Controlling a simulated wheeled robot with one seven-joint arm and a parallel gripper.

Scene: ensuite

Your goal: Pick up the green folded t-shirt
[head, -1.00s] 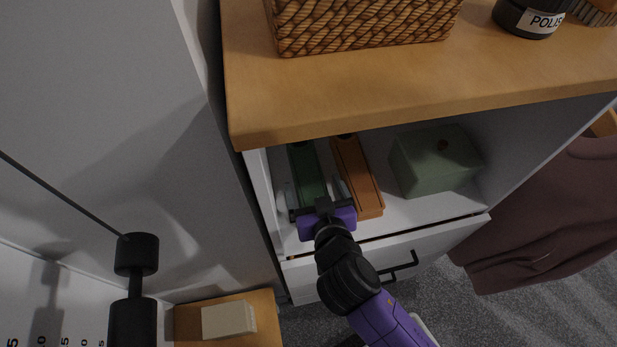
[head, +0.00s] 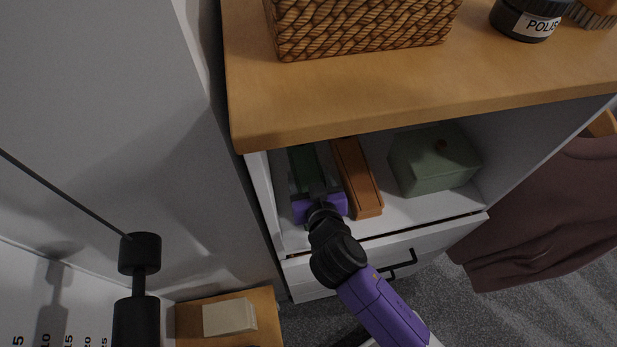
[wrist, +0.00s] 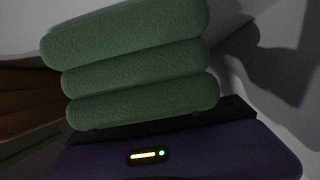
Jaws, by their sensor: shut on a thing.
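The green folded t-shirt (head: 305,166) lies in the open shelf bay, at its left side. In the wrist view it shows as three stacked green folds (wrist: 140,70) close in front of the gripper. My gripper (head: 319,196) reaches into the bay from the front and is shut on the near end of the green folded t-shirt. The fingertips are mostly hidden by the gripper body and the shirt. I cannot tell whether the shirt is clear of the shelf.
An orange-brown folded item (head: 357,178) lies close to the right of the shirt. A grey-green box (head: 434,160) stands further right in the bay. The wooden top (head: 400,84) overhangs the bay and carries a wicker basket (head: 360,28). A drawer (head: 420,252) is below.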

